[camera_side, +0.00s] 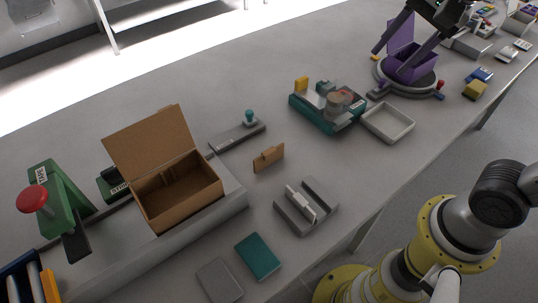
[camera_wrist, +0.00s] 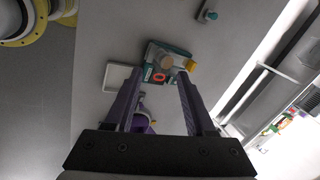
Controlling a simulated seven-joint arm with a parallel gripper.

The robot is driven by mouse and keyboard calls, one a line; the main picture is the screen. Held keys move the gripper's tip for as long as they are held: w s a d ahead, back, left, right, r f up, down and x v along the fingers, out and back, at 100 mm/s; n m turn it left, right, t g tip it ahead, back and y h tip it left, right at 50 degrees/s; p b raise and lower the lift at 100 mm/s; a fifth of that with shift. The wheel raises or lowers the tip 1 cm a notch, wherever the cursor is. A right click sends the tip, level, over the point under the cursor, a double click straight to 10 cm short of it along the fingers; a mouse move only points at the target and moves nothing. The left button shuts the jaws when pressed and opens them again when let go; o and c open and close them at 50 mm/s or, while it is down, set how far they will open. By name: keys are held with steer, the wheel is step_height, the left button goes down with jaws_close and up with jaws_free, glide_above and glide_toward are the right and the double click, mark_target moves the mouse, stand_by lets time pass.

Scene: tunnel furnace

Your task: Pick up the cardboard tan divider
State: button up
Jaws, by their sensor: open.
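The tan cardboard divider (camera_side: 269,157) stands upright on the table in the side view, to the right of the open brown cardboard box (camera_side: 178,198). I cannot make it out in the wrist view. My gripper (camera_side: 384,66) is at the upper right of the side view, by the open purple box, well away from the divider. Its two long dark purple fingers are spread apart, also in the wrist view (camera_wrist: 159,82), with nothing held between them.
The purple box (camera_side: 403,70) sits on a round turntable. Bare table lies around the divider.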

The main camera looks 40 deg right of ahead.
steer(key=w+a+f+m+g, duration=0.2)
steer(key=w+a+f+m, duration=0.15)
steer(key=w+a, duration=0.45)
steer(key=g, duration=0.3)
glide_above(269, 151)
step_height(269, 151, down, 10)
steer(key=f, duration=0.7)
steer(key=shift+w+d+f, duration=0.1)
steer(key=shift+d, duration=0.1)
steer(key=shift+a+f, duration=0.2)
steer(key=shift+f, duration=2.7)
steer(key=shift+c, duration=0.2)
jaws_close()
